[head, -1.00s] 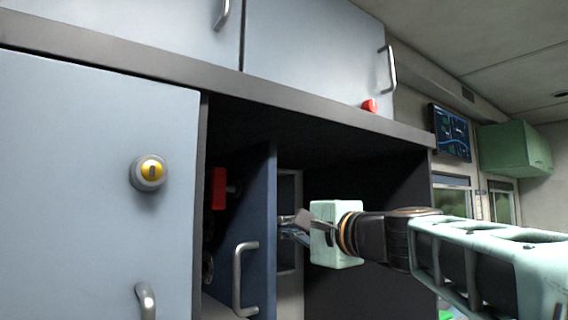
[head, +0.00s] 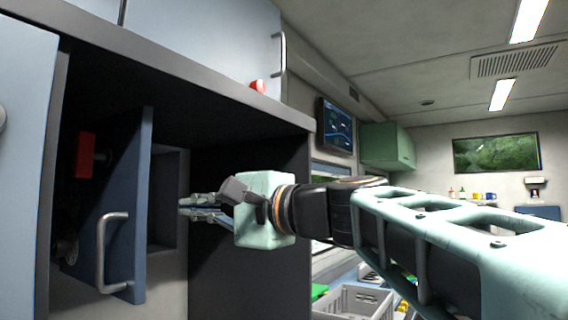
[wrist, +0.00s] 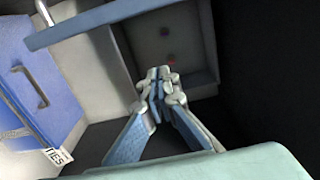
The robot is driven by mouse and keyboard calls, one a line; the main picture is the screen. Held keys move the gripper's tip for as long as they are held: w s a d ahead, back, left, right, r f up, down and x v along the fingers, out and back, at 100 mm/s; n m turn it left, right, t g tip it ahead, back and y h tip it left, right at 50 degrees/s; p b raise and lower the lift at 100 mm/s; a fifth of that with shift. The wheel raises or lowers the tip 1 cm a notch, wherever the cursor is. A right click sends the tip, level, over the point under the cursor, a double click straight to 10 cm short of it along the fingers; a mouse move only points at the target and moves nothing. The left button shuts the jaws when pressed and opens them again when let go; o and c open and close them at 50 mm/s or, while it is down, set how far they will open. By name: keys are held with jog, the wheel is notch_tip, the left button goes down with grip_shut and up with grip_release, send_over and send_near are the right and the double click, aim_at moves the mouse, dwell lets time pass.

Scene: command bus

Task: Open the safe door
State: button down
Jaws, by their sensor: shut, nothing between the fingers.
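The safe door (head: 125,215) is a dark blue panel with a grey bar handle (head: 103,255). It stands swung out from the grey safe body (head: 165,190) inside a dark cabinet bay. In the wrist view the door's edge (wrist: 110,20) crosses the top left, and the grey safe interior (wrist: 180,45) shows with small reddish spots. My gripper (head: 182,207) is shut and empty, right of the door's edge, at the safe's opening. Its closed fingertips (wrist: 160,75) show before the interior. I cannot tell whether they touch anything.
A red part (head: 86,155) shows left of the door. The cabinet shelf edge (head: 200,85) runs above my gripper. A blue case (wrist: 40,85) with a dark handle shows at left in the wrist view. A grey crate (head: 355,300) stands lower right.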

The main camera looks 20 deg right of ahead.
jog(key=b+v, duration=0.1)
jog(key=v, duration=1.4)
jog(key=shift+r, duration=0.2)
jog(key=shift+a, duration=0.15)
jog(key=a+f+n+g+h, duration=0.2)
jog(key=f+g, duration=0.1)
jog(key=f, duration=0.8)
jog(key=a+f+n+g+h, duration=0.2)
jog(key=a+f, duration=0.1)
jog(key=f, duration=0.8)
jog(key=s+d+f+n+g+h, duration=0.2)
jog(key=s+f+n+h, duration=0.15)
jog(key=f, duration=0.75)
jog(key=s+d+f+n+g+h, duration=0.2)
jog(key=s+d+f+n+h, duration=0.15)
jog(key=f, duration=0.65)
notch_tip(320, 180, up, 24)
jog(key=p, duration=2.4)
jog(key=shift+a+r+y, duration=0.25)
jog(key=shift+a+y, duration=0.05)
jog(key=shift+a, duration=0.2)
